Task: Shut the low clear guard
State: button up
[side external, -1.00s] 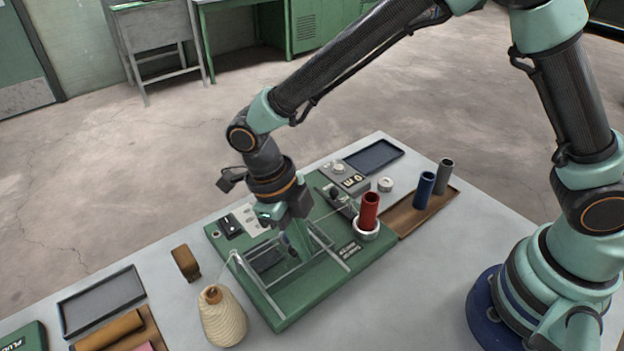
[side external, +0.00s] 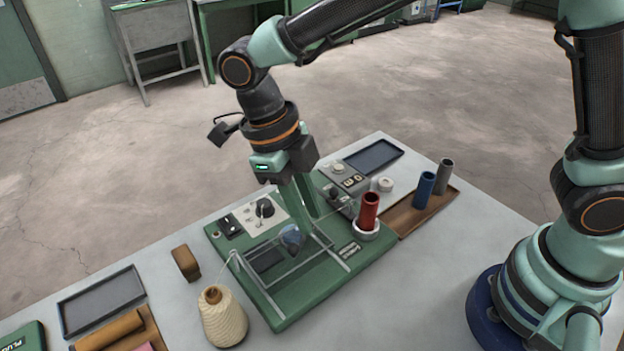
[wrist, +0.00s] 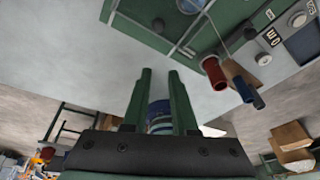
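The low clear guard (side external: 298,262) is a see-through panel with thin pale rails on the green spinning frame (side external: 283,309), over its front part. Its exact tilt is hard to read, so I cannot tell if it is fully down. My gripper (side external: 306,217) points down behind the guard's far rail, its two green fingers apart with nothing between them. Whether a fingertip touches the rail is unclear. In the wrist view, the fingers (wrist: 160,72) also stand apart. A blue-grey lump (side external: 292,238) lies by the guard's far side.
A red bobbin (side external: 368,210) stands in a white ring at the frame's right. Blue (side external: 423,190) and grey (side external: 445,175) bobbins stand on a brown tray. A cream yarn cone (side external: 222,318) and a brown block (side external: 186,263) are on the left. Dark trays lie at both ends.

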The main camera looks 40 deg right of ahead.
jog(key=o, duration=0.3)
jog(key=shift+w+a+r+m, duration=0.15)
jog(key=shift+r+m, duration=0.05)
jog(key=shift+m, duration=0.1)
jog(key=m, duration=1.4)
send_near(291, 246)
jog(key=x, duration=0.8)
jog(key=shift+f, duration=0.25)
grip_shut()
